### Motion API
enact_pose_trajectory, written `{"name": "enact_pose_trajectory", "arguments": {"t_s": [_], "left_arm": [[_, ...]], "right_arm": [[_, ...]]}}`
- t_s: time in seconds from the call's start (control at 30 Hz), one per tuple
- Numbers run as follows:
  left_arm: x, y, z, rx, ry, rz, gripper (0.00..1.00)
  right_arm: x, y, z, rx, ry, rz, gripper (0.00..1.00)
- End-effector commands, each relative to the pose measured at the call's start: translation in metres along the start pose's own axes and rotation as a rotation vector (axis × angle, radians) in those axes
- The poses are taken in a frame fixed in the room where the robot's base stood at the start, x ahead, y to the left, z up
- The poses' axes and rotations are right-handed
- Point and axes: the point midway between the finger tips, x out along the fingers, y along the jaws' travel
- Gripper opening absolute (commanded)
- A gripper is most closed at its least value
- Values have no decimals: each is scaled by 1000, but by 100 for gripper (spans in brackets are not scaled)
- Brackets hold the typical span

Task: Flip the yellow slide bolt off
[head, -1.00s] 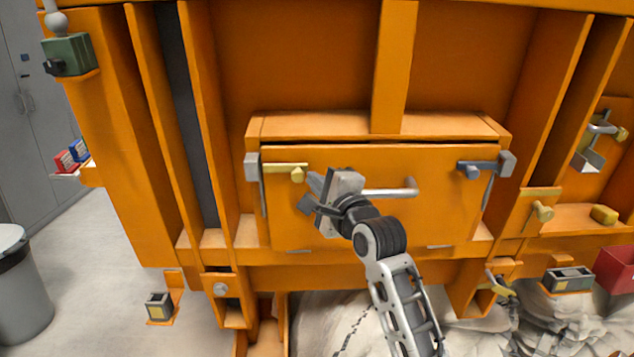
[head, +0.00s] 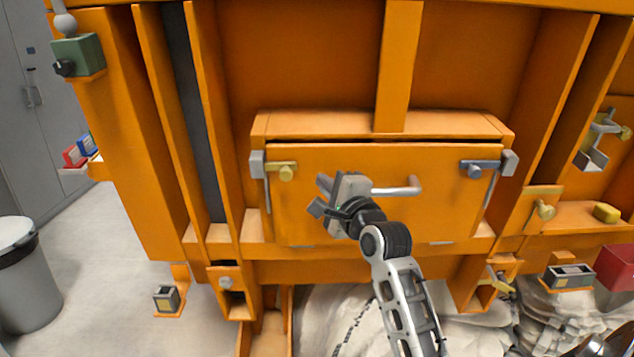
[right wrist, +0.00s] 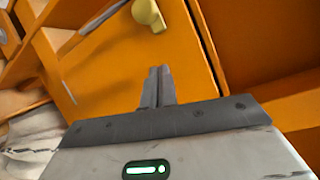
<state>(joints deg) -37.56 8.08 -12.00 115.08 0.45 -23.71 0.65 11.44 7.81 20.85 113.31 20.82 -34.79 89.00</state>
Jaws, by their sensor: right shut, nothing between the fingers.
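The yellow slide bolt (head: 286,172) is on the upper left of an orange hatch panel (head: 390,215), a short bar with a round knob beside a grey bracket (head: 257,164). Its knob also shows at the top of the right wrist view (right wrist: 149,13). My right gripper (head: 323,183) is in front of the panel, just right of the knob and apart from it. Its fingers are together and empty, pointing towards the knob in the right wrist view (right wrist: 158,85). My left gripper is not in view.
A grey handle (head: 400,190) sticks out of the panel beside my right gripper. A blue slide bolt (head: 480,167) is at the panel's upper right. An orange ledge (head: 380,123) juts out above. The panel's lower left is clear.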

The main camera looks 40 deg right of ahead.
Motion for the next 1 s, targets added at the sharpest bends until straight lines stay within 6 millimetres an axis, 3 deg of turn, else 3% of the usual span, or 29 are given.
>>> {"name": "enact_pose_trajectory", "arguments": {"t_s": [0.03, 0.2, 0.4, 0.6, 1.0], "left_arm": [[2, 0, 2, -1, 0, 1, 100], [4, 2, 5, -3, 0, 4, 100], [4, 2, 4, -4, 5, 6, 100], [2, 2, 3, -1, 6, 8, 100], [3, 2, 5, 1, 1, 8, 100]], "right_arm": [[-16, 4, 3, 4, -4, 0, 0], [-55, 3, 3, 3, -3, 1, 0], [-85, 2, 3, 4, -3, 1, 0], [-94, 1, 3, 2, -2, 0, 0], [-94, 1, 3, 3, -3, 0, 0]]}}
